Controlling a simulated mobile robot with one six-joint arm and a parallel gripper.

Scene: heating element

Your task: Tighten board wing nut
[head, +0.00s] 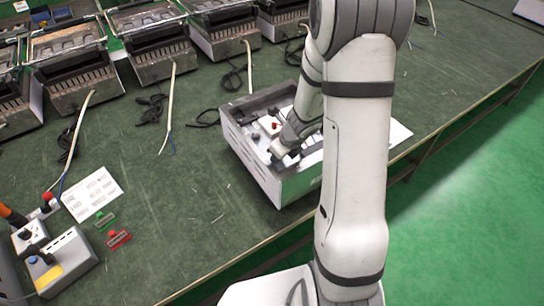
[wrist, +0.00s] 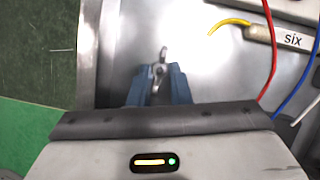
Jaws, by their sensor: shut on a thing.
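In the wrist view, a small metal wing nut (wrist: 160,72) stands up from the grey metal floor of the housing (wrist: 215,78). My gripper (wrist: 157,88) has its two blue fingers on either side of the nut's lower part and is shut on it. In the head view, my gripper (head: 283,150) is down inside the open white housing (head: 290,187) near its front left wall. The wing nut cannot be made out there, and my arm hides the right part of the housing.
Several similar units (head: 150,48) line the back of the green bench (head: 190,200). A grey control box (head: 62,262) stands at lower left. The bench middle is mostly clear.

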